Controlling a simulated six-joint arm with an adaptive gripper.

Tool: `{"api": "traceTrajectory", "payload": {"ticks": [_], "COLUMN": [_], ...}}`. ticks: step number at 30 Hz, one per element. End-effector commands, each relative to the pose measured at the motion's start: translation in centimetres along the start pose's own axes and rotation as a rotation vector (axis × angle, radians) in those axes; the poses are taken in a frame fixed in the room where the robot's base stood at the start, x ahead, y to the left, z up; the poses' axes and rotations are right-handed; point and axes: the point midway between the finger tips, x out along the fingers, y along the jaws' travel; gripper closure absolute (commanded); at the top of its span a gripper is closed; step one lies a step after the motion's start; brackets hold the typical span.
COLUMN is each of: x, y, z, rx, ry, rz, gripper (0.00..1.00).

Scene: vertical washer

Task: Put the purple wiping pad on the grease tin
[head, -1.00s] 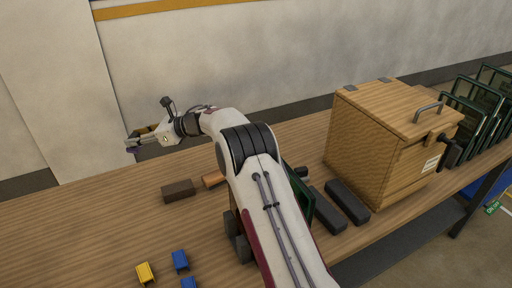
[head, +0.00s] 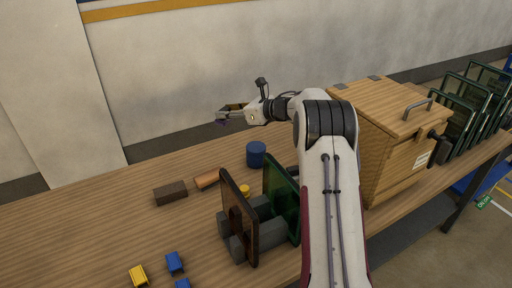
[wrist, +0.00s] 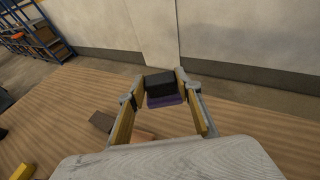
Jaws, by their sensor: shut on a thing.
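My gripper (head: 226,114) is shut on the purple wiping pad (head: 220,122) and holds it high above the bench. In the wrist view the pad (wrist: 165,100) shows a purple underside below a black block-shaped top, between the two fingers. A blue round tin (head: 256,148), which looks like the grease tin, stands upright on the bench, lower and to the right of the gripper in the head view. The pad and the tin are apart. The tin does not show in the wrist view.
A brown-framed panel (head: 238,225) and a green panel (head: 281,195) stand in grey blocks in front of the tin, with a small yellow round thing (head: 244,189) between. A dark brown block (head: 170,194) lies left. A wooden box (head: 390,140) stands right. Bench at left is mostly clear.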

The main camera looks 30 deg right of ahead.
Motion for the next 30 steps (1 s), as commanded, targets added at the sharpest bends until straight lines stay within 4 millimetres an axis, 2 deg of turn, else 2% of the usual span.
{"api": "traceTrajectory", "payload": {"ticks": [1, 6, 12, 20, 30], "x": [-1.6, -6.0, -10.1, -10.3, -10.2], "y": [-1.3, -4.3, -6.2, -5.0, -5.0], "z": [-0.4, -1.7, -3.4, -5.2, -5.1], "rx": [0.010, 0.038, 0.066, 0.077, 0.057], "ry": [0.001, 0.004, 0.012, 0.025, 0.025], "rz": [-0.024, -0.089, -0.145, -0.138, -0.137], "gripper": [0.87, 0.87, 0.87, 0.87, 0.87]}}
